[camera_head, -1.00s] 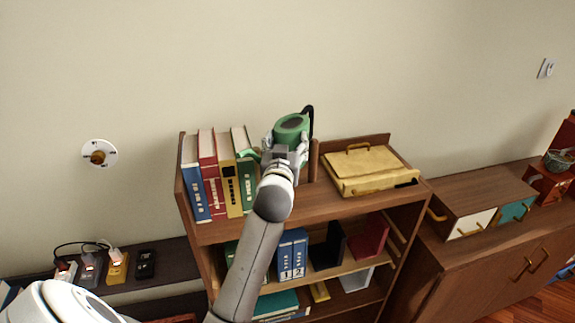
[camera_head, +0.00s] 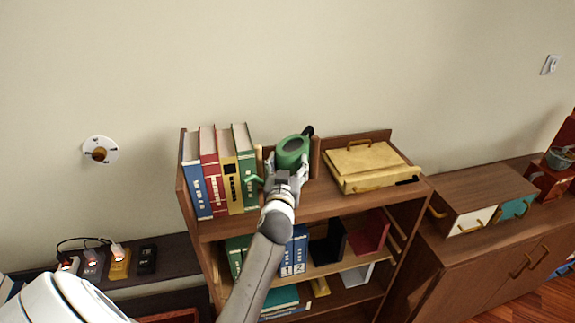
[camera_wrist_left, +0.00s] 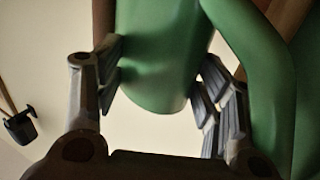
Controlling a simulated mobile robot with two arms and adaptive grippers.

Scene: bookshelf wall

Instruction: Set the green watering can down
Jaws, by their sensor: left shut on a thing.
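The green watering can (camera_head: 292,150) is at the top shelf of the bookcase, between the row of books and the yellow case. Its spout points left toward the green book, and its dark handle is at the upper right. My left gripper (camera_head: 287,180) is shut on it from the front. In the left wrist view the can's green body (camera_wrist_left: 160,60) lies between the two fingers (camera_wrist_left: 158,85). The can's base is hidden behind the gripper, so I cannot tell whether it touches the shelf. My right gripper is not in view.
Upright books (camera_head: 219,172) stand close on the left of the can. A yellow case (camera_head: 366,165) lies on the right of the top shelf (camera_head: 325,205). A wooden divider (camera_head: 315,158) stands just right of the can. Lower shelves hold binders (camera_head: 293,255).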

